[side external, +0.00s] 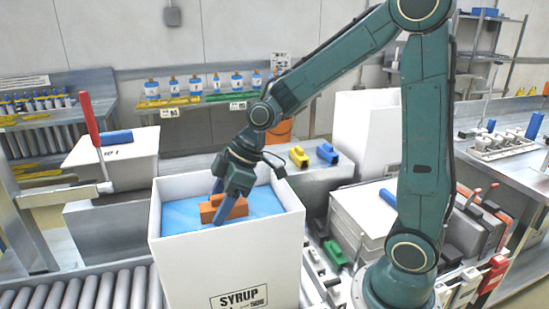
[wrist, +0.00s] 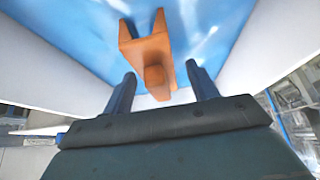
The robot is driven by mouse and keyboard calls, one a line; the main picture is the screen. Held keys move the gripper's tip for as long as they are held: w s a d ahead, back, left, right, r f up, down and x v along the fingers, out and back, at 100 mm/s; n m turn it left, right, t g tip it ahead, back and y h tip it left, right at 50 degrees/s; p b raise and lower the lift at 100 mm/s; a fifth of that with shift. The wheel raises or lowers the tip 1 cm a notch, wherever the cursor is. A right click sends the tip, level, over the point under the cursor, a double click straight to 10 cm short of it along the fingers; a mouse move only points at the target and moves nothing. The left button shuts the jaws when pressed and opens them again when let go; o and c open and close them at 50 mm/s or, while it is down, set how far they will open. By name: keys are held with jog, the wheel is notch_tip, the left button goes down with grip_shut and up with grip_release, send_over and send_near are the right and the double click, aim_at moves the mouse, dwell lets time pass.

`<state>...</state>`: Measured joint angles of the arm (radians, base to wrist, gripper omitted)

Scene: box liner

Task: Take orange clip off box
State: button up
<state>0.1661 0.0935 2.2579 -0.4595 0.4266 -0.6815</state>
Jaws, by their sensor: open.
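The white box (side external: 225,262) marked SYRUP stands open at the top, with a blue liner (side external: 180,215) inside it. The orange clip (side external: 221,208) appears near the box's front side, over the liner; in the wrist view the clip (wrist: 152,55) lies ahead of the fingers. My gripper (side external: 222,205) reaches down into the box opening at the clip. In the wrist view my gripper (wrist: 163,80) is open, one finger on each side of the clip's near end, with gaps between. Whether the clip grips the box rim is unclear.
A roller conveyor (side external: 85,290) runs at the lower left. A yellow clip (side external: 299,156) and a blue clip (side external: 327,152) lie on the surface behind the box. A white box (side external: 122,155) with a red-handled tool (side external: 91,130) stands at left.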

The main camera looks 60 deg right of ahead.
aim_at(218, 196)
jog(key=shift+f, duration=0.1)
dwell(0.4)
jog(key=c, duration=1)
jog(key=shift+c, duration=0.2)
notch_tip(218, 196, up, 20)
jog(key=shift+w, duration=0.1)
dwell(0.6)
